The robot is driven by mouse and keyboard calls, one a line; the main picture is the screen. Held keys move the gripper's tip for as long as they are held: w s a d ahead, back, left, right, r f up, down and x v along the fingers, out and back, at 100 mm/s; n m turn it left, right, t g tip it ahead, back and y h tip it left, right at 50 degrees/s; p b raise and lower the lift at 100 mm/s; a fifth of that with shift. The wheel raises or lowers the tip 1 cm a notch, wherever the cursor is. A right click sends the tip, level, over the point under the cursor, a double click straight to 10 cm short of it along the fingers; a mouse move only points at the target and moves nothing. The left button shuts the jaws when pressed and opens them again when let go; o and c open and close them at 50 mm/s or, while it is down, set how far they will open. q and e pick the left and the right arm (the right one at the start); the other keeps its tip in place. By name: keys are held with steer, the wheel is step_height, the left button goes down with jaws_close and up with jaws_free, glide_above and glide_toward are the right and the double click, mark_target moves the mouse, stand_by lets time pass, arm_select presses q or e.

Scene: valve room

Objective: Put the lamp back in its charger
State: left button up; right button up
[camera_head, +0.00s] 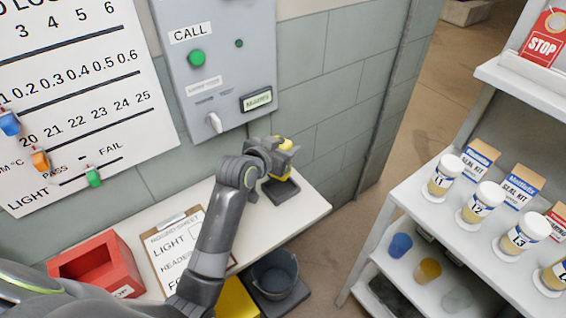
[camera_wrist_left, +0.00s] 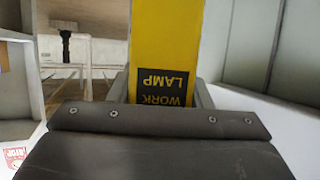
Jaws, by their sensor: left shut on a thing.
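The yellow work lamp (camera_head: 285,173) is upright at the right end of the white bench, at the dark charger base (camera_head: 287,191). I cannot tell whether it is fully seated there or slightly above it. My left gripper (camera_head: 279,151) is shut on the lamp near its top and hides part of it. In the left wrist view the lamp (camera_wrist_left: 165,45) stands between the fingers, its black WORK LAMP label reading upside down. The charger is not visible in the left wrist view. My right gripper is not in view.
A grey wall panel (camera_head: 231,53) with a green CALL button is behind the bench (camera_head: 309,204). A clipboard (camera_head: 173,250) and a red open box (camera_head: 98,267) lie to the left. A dark bucket (camera_head: 275,276) is below the front edge. A shelf with jars (camera_head: 443,176) stands right.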

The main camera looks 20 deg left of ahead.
arm_select(q)
step_height(320, 180, down, 4)
steer(key=shift+f, duration=0.1)
stand_by(0.4)
steer(key=shift+f, duration=0.2)
steer(key=o, duration=1.2)
